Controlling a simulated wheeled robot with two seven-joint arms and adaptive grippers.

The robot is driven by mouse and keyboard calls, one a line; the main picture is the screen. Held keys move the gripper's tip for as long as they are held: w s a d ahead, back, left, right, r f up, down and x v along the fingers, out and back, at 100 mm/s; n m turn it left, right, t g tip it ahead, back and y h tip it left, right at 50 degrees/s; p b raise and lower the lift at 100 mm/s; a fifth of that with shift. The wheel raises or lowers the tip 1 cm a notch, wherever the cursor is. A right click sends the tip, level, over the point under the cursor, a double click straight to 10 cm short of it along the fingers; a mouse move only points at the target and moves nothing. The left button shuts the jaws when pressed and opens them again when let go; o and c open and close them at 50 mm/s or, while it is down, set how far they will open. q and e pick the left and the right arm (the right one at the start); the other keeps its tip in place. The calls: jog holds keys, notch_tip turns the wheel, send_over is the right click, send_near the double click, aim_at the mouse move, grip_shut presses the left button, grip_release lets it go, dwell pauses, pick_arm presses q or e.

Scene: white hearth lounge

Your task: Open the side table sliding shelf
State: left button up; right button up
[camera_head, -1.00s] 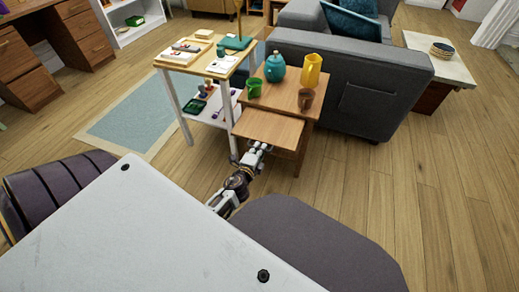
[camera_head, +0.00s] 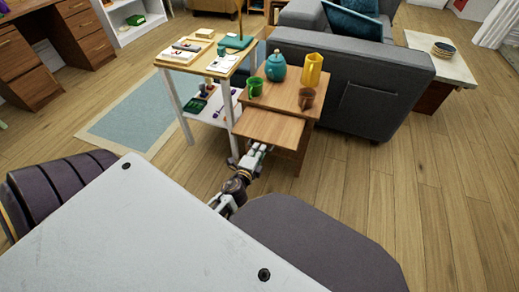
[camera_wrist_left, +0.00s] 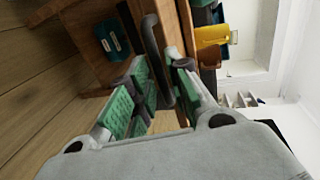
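The wooden side table (camera_head: 283,90) stands beside the grey sofa. Its sliding shelf (camera_head: 268,127) sticks out toward me below the top. My left gripper (camera_head: 257,150) is at the shelf's front edge. In the left wrist view, the green-padded fingers of this gripper (camera_wrist_left: 163,85) lie on either side of a dark bar handle (camera_wrist_left: 152,45) and appear closed on it. The contact is partly hidden by the fingers. My right gripper is not in view.
A teal pot (camera_head: 275,67), yellow pitcher (camera_head: 311,70), green cup (camera_head: 255,88) and brown cup (camera_head: 306,98) stand on the table top. A white-legged stand (camera_head: 172,95) is close on the left. A white table (camera_head: 130,230) and dark chair (camera_head: 310,240) are in the foreground.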

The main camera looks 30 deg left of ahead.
pick_arm(q)
jog(key=shift+v, duration=2.7)
